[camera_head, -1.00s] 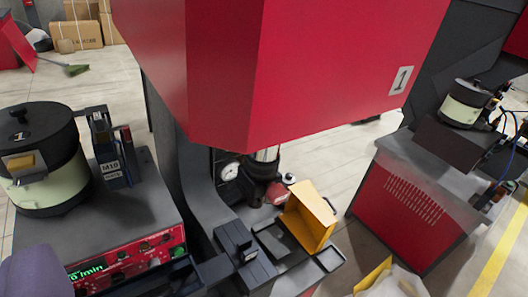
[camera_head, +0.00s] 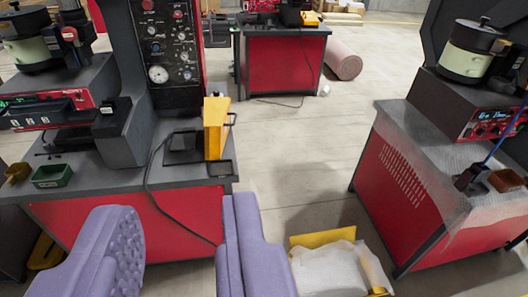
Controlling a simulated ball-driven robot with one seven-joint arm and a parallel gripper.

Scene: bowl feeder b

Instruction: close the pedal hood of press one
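My gripper (camera_head: 180,212) shows at the bottom left, its two purple padded fingers wide apart with nothing between them. Beyond it is a workstation (camera_head: 115,172) with a grey top and red front. A yellow upright cover (camera_head: 215,127) stands on its right end, beside a dark plate. Low at the left, partly hidden by the workstation and my left finger, is a yellow part (camera_head: 46,252) with a dark opening. I cannot tell if it is the pedal hood, nor whether it is open. The press number is not visible now.
A yellow-edged bin (camera_head: 322,238) with a white liner stands on the floor just right of my right finger. A red cabinet (camera_head: 395,185) bearing a feeder pot (camera_head: 470,52) is at the right. The floor (camera_head: 295,140) between the stations is clear.

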